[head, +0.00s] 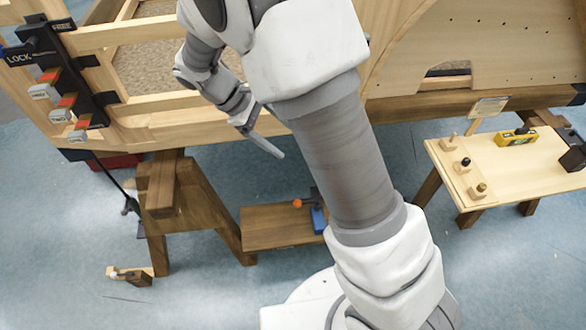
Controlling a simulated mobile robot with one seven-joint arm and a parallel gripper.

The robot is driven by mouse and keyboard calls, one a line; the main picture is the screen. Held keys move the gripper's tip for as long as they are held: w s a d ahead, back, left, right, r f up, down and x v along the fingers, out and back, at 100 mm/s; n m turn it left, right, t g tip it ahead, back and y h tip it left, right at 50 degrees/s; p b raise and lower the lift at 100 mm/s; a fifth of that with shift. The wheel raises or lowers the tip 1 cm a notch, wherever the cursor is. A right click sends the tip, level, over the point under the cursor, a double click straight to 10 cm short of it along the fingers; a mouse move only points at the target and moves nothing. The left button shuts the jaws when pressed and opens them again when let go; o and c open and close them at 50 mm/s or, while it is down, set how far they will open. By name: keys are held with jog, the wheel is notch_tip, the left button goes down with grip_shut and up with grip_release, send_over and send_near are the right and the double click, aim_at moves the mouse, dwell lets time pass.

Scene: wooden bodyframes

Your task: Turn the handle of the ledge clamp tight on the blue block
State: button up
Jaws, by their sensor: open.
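A blue block (319,220) sits on a low wooden ledge (272,228) under the bench, right beside my arm. A dark clamp part (315,195) stands at the top of the block, with an orange knob (297,203) to its left that looks like the end of its handle. My arm hides part of the clamp's right side, and I cannot tell how tightly it sits on the block. My gripper (270,147) is open and empty, seen edge-on, above and to the left of the knob and apart from it.
A wooden bodyframe (160,125) on a trestle (175,190) fills the upper left. A small table (540,180) with knobs and a yellow level (515,137) stands at the right. A small wooden piece (133,277) lies on the floor at lower left. Floor left of the ledge is partly clear.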

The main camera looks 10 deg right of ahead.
jog(key=w+a+f+n+t+h+b, duration=0.1)
jog(key=a+f+n+h+b, duration=0.2)
jog(key=f, duration=0.8)
jog(key=w+a+f+n+t+h+b, duration=0.1)
jog(key=a+f+n+t+h+b, duration=0.15)
jog(key=f, duration=0.75)
jog(key=n+t+h+b, duration=0.2)
jog(key=n+t+b, duration=0.4)
jog(key=n+t, duration=0.3)
send_near(298, 202)
jog(key=shift+n+g, duration=0.55)
jog(key=shift+g, duration=0.2)
jog(key=x, duration=0.3)
jog(key=b+x, duration=0.1)
jog(key=x, duration=0.2)
jog(key=b+x, duration=0.1)
jog(key=x, duration=0.3)
jog(key=shift+w+a+f, duration=0.15)
jog(key=shift+w+f, duration=0.15)
jog(key=shift+f, duration=0.05)
grip_shut()
jog(key=shift+w, duration=0.15)
